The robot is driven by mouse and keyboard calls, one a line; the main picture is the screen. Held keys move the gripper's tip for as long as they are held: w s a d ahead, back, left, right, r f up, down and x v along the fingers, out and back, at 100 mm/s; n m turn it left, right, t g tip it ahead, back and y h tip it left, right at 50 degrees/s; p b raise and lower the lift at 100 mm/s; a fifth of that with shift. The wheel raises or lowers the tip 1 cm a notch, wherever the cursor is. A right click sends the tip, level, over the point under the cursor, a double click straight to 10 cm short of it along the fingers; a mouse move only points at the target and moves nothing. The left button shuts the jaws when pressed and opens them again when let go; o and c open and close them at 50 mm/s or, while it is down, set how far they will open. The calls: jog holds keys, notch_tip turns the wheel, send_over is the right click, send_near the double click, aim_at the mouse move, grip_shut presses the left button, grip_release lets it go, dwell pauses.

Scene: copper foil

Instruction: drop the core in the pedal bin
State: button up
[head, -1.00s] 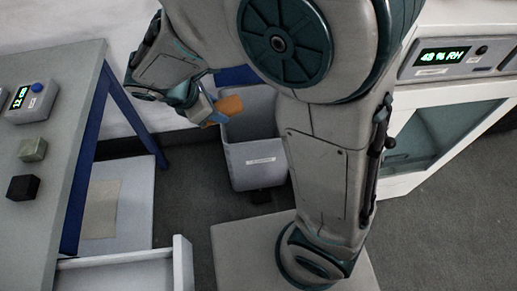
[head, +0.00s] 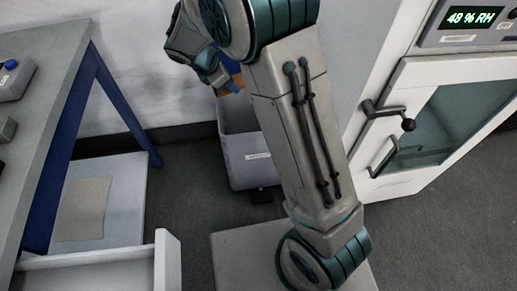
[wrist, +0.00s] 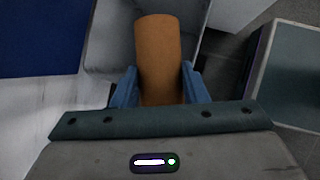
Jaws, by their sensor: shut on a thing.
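The core is an orange-brown cylinder (head: 237,81), held by my gripper (head: 229,84) above the back part of the pedal bin in the head view. In the wrist view the core (wrist: 158,50) sits between the two blue fingers of my gripper (wrist: 160,88), which is shut on it. The pedal bin (head: 245,162) is a grey box with a white label on its front and a dark pedal at its foot. My arm covers its right side. In the wrist view a pale grey bin wall (wrist: 110,22) shows beside a blue panel (wrist: 38,38), perhaps the raised lid.
A grey-topped table (head: 45,70) with blue legs stands at the left. A white open drawer (head: 95,272) is below it at the front. A white cabinet (head: 405,185) with a glass door and handles stands at the right.

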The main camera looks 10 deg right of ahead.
jog(key=w+b+x, duration=0.2)
jog(key=b+x, duration=0.4)
jog(key=x, duration=0.6)
jog(key=w+r+b+x, duration=0.1)
jog(key=b+x, duration=0.5)
jog(key=x, duration=0.6)
jog(key=shift+w, duration=0.75)
jog(key=shift+a, duration=0.15)
jog(key=o, duration=1.2)
jog(key=shift+r, duration=0.15)
jog(key=p+v, duration=0.4)
jog(key=v, duration=0.9)
jog(key=shift+s+a+r+p, duration=0.15)
jog(key=shift+a+r+p, duration=0.05)
jog(key=shift+a+p, duration=0.1)
jog(key=shift+d, duration=0.1)
